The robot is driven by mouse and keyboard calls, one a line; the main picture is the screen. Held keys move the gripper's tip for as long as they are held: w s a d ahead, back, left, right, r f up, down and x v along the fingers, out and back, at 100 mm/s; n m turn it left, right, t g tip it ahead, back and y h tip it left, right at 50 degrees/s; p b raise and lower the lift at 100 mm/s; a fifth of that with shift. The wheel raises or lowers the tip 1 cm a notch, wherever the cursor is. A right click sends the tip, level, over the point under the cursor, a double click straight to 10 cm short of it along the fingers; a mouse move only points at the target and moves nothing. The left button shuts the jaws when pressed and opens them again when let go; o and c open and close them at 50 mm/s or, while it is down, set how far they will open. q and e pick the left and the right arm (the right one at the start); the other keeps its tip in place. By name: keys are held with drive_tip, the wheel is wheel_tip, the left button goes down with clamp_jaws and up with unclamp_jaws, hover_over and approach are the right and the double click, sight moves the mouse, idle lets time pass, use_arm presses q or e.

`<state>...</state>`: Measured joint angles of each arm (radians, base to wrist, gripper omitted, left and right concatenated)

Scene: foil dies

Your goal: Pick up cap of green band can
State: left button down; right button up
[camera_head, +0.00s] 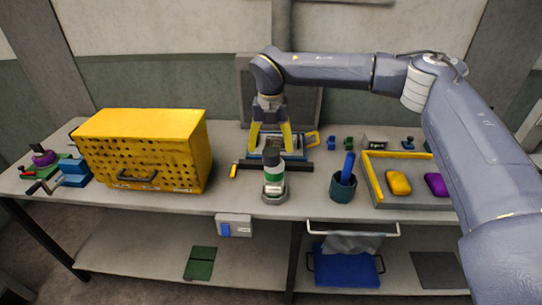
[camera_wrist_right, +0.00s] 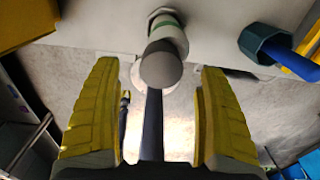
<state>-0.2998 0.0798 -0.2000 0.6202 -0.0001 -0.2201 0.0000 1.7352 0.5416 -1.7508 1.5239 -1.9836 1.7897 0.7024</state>
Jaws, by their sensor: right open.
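The green band can (camera_head: 273,184) is pale with a green stripe and stands upright near the front of the bench, on a grey base. Its dark grey cap (camera_head: 272,156) is on top of it. In the right wrist view the round cap (camera_wrist_right: 161,66) lies between the two finger lines, toward their tips. My right gripper (camera_head: 271,146) is open, with its yellow fingers spread and pointing down, just behind and above the cap in the head view. The fingers show no contact with the cap. My left gripper is not in view.
A yellow perforated box (camera_head: 150,145) stands left. A dark green cup (camera_head: 343,187) with a blue handle is right of the can. A yellow-edged tray (camera_head: 405,202) holds yellow and purple pieces. A blue-and-yellow framed item (camera_head: 312,139) lies behind the can.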

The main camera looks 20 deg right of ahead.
sight(271, 151)
drive_tip(key=shift+f, duration=2)
drive_tip(key=c, duration=0.9)
drive_tip(key=shift+c, duration=0.6)
